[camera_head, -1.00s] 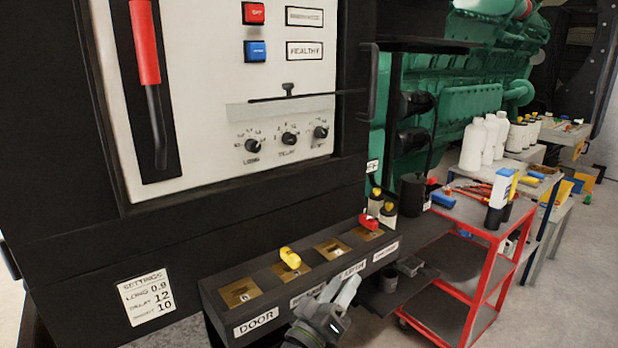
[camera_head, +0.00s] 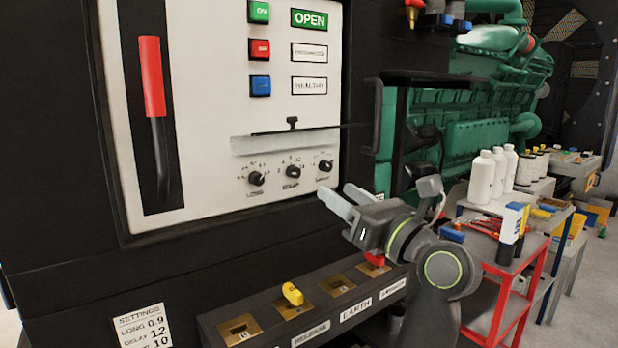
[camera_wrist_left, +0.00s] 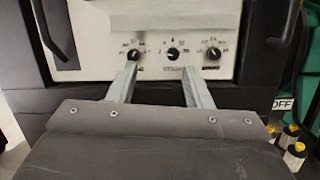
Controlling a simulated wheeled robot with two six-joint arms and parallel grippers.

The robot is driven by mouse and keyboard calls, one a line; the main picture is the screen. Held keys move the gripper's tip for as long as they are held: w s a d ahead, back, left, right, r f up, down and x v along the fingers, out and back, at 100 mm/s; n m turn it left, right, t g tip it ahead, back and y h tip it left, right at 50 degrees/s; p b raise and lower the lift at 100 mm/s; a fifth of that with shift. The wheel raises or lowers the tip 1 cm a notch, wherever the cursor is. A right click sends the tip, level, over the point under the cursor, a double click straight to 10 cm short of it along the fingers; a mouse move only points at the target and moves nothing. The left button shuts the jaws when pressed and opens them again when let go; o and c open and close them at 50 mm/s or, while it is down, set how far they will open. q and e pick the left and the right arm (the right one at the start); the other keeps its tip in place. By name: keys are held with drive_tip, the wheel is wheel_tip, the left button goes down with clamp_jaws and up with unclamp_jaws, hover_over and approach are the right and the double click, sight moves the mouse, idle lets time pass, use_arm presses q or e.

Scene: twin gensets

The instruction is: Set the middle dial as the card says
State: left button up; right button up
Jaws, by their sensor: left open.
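The middle dial (camera_head: 292,171) is a black round knob on the white panel, between two similar dials; it also shows in the left wrist view (camera_wrist_left: 172,54). Its scale marks and pointer are too small to read surely. The settings card (camera_head: 143,328) at lower left reads LONG 0.9, DELAY 12; its bottom line, cut by the frame edge, ends in 10. My left gripper (camera_head: 333,189) is open and empty, below and right of the middle dial in the head view. In the wrist view its fingertips (camera_wrist_left: 159,68) point at the dial row, with the middle dial between them.
A clear flap (camera_head: 285,140) with a black handle sits just above the dials. A red-handled lever (camera_head: 151,75) is at left. Below is a ledge with brass plates and a yellow key (camera_head: 292,294). A black bar handle (camera_head: 377,115) stands right of the panel.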

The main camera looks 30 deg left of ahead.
use_arm(q)
drive_tip(key=d+h, duration=0.3)
drive_tip(key=p, duration=0.5)
approach(297, 173)
drive_tip(key=shift+n, duration=0.4)
drive_tip(key=x, duration=0.7)
drive_tip(key=shift+a, duration=0.15)
drive_tip(key=shift+w+a+f, duration=0.1)
drive_tip(key=shift+w+a, duration=0.1)
drive_tip(key=shift+a, duration=0.35)
drive_tip(key=shift+c, duration=0.3)
